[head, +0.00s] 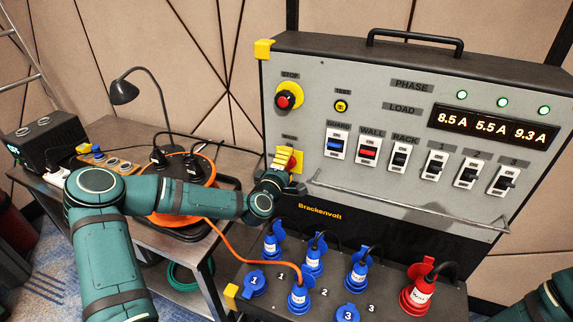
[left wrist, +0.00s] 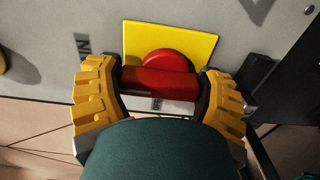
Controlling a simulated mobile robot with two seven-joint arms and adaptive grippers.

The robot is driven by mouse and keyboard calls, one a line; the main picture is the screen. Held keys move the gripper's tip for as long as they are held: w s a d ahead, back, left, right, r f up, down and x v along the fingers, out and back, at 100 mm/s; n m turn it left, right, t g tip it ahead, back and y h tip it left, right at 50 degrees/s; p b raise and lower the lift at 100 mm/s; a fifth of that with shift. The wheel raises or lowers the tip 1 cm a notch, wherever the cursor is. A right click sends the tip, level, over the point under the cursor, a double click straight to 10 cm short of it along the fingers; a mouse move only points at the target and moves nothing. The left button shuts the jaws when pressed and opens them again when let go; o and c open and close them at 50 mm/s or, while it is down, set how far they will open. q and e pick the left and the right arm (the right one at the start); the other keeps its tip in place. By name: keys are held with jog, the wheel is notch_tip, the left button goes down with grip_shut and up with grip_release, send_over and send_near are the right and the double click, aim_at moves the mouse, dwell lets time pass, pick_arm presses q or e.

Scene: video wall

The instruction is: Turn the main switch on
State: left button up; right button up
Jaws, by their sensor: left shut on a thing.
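The main switch is a red rotary handle (left wrist: 158,82) on a yellow square plate (left wrist: 207,45), low on the left of the grey panel. My left gripper (head: 283,157) is at this switch in the head view. In the left wrist view its yellow fingers (left wrist: 158,90) stand on both ends of the red handle and are shut on it. The handle's bar lies across the picture in the left wrist view. In the head view the gripper hides most of the handle, and a bit of the yellow plate (head: 298,162) shows. My right gripper is not in view.
A red stop button (head: 288,96) sits above the switch. Breakers (head: 368,150) line the panel, with a lit display (head: 495,126) and green lamps above. A metal rail (head: 410,208) runs below. Blue and red plugs (head: 312,255) stand on the lower box. An orange cable reel (head: 180,180) lies left.

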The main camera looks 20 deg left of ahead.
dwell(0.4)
pick_arm(q)
jog(key=o, duration=1.1)
jog(key=shift+s, duration=0.1)
jog(key=s, duration=1.1)
jog(key=shift+s+d, duration=0.35)
jog(key=shift+s, duration=0.05)
